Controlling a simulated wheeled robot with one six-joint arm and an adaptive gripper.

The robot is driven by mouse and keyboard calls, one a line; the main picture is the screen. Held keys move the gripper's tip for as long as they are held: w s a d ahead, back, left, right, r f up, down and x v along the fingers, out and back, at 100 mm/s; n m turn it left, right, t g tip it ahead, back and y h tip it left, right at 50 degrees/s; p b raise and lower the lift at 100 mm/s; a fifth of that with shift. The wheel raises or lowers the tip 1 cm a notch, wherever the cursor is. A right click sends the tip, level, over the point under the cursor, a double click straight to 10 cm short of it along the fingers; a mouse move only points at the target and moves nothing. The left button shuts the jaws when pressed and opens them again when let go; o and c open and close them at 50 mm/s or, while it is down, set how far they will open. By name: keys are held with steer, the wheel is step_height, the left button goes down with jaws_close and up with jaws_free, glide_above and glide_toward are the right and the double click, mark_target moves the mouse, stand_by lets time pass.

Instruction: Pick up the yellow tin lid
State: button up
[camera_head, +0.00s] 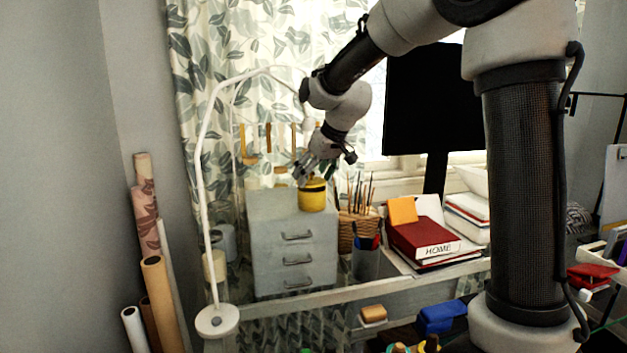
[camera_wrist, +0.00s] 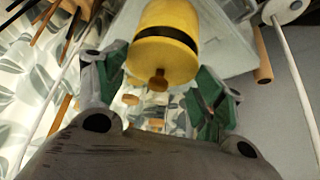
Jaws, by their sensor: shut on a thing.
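The yellow tin (camera_head: 312,201) stands on top of the grey drawer unit in the head view, with a dark band below its top. Its yellow lid (camera_wrist: 166,58) faces the wrist camera and has a small brown knob (camera_wrist: 158,80). The lid sits on the tin, and I see no clear gap between them. My gripper (camera_head: 306,178) is at the top of the tin, coming from above. In the wrist view, its green-padded fingers (camera_wrist: 160,88) are on either side of the lid, shut on it. The exact contact points are hard to see.
The grey drawer unit (camera_head: 285,264) stands on the desk. A white lamp (camera_head: 203,180) arches over it from the left. Paper rolls (camera_head: 158,290) lean at the left.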

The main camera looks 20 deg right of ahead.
step_height(320, 180, up, 2)
steer(key=shift+s+r, duration=0.1)
steer(key=s+d, duration=0.3)
steer(key=s, duration=0.5)
steer(key=s+d, duration=0.3)
steer(key=s, duration=0.4)
steer(key=r, duration=0.1)
glide_above(315, 183)
steer(key=shift+w+n, duration=0.1)
steer(key=shift+n, duration=0.2)
steer(key=shift+w+r, duration=0.35)
steer(key=shift+r, duration=0.25)
steer(key=shift+w+r, duration=0.35)
steer(key=shift+r, duration=0.25)
steer(key=shift+s+f+m, duration=0.1)
steer(key=shift+f+m, duration=0.1)
steer(key=shift+m, duration=0.2)
steer(key=shift+d+f, duration=0.1)
steer(key=shift+f, duration=3)
steer(key=shift+f, duration=0.1)
